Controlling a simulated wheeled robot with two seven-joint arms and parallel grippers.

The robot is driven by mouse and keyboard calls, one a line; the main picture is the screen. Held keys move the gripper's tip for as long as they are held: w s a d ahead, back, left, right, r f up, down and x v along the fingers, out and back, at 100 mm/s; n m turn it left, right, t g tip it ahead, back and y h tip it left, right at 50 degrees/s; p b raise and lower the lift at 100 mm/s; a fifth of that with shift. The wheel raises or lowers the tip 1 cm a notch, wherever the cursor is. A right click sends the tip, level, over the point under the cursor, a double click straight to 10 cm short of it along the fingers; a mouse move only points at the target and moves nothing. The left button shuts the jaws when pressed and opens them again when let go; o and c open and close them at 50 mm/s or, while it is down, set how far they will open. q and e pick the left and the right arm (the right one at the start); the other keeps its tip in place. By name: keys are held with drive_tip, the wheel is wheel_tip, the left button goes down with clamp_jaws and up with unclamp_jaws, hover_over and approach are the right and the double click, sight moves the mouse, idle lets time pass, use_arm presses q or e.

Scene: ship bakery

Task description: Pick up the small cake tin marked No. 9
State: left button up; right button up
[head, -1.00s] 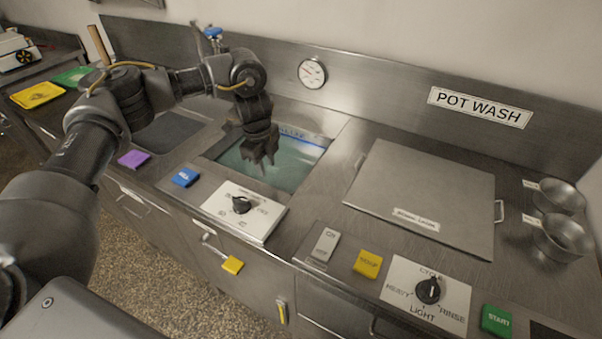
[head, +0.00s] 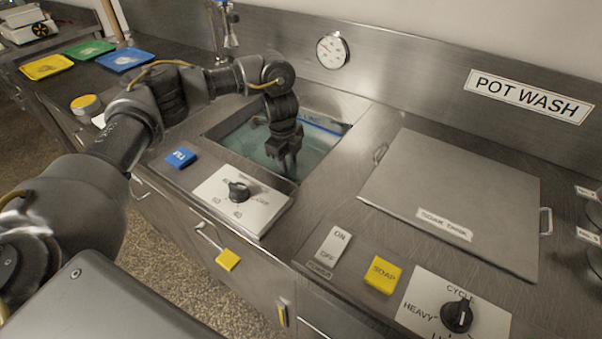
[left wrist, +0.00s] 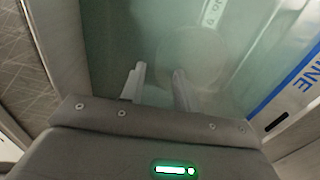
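A pale round shape (left wrist: 190,52), blurred by the water, lies below the fingers in the left wrist view; it looks like a tin. A small label (left wrist: 211,12) stands beyond it, too blurred to read surely. My left gripper (head: 288,168) reaches down into the water-filled sink (head: 215,133). Its two fingers (left wrist: 158,85) are apart, with nothing seen between them, and point toward the round shape. I cannot tell whether they touch it. The tin does not show in the head view. My right gripper is not in view.
The sink's rim surrounds the gripper, with a blue FILL LINE stripe (head: 318,126) on the far wall. A lidded soak tank (head: 450,195) stands right. A dial plate (head: 240,205) and a blue button (head: 180,157) lie in front.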

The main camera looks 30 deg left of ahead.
sight(289, 176)
use_arm(q)
drive_tip(key=shift+w+f, duration=0.15)
drive_tip(key=shift+f, duration=0.45)
drive_tip(key=shift+w+f, duration=0.15)
drive_tip(key=shift+f, duration=0.45)
drive_tip(key=shift+s+f, duration=0.1)
drive_tip(key=shift+f, duration=0.15)
drive_tip(key=f, duration=0.4)
drive_tip(key=shift+w+f, duration=0.2)
drive_tip(key=shift+f, duration=0.15)
clamp_jaws()
